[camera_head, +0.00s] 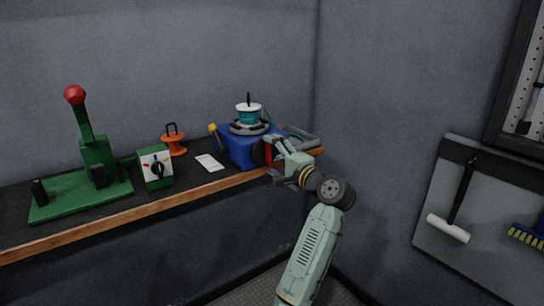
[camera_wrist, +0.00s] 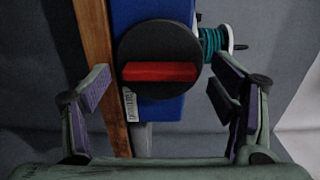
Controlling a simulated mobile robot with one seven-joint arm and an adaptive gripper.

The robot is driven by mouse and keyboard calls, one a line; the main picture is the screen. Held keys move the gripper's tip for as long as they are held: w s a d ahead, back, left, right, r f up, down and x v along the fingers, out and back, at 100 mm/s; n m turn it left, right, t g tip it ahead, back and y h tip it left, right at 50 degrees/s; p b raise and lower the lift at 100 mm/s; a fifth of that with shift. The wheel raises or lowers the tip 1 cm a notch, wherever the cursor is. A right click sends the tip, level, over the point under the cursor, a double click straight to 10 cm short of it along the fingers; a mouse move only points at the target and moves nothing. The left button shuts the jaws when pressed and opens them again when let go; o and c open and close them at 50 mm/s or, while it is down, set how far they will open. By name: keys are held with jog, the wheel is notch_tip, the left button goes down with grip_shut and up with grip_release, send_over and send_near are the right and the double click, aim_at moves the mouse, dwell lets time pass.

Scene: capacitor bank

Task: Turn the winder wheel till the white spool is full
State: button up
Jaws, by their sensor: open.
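The winder is a blue box (camera_head: 238,149) on the bench near the corner. On its top stands the white spool (camera_head: 248,106), with teal winding around its middle and a pale flange above. The spool also shows in the wrist view (camera_wrist: 229,40), partly behind the wheel. The winder wheel (camera_head: 259,153) is a dark disc on the box's front; in the wrist view (camera_wrist: 160,45) a red bar (camera_wrist: 160,72) crosses it level. My gripper (camera_wrist: 160,80) is open, with one finger on each side of the wheel, not visibly touching it. It also shows in the head view (camera_head: 277,158).
Left along the bench (camera_head: 105,222) are a green lever press (camera_head: 80,190) with a red knob, a small switch box (camera_head: 155,167), an orange spool (camera_head: 174,142) and a white card (camera_head: 209,162). Walls stand behind and right. A tool board (camera_head: 440,205) hangs at right.

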jog(key=v, duration=1.1)
jog(key=shift+s, duration=0.2)
jog(key=shift+c, duration=0.5)
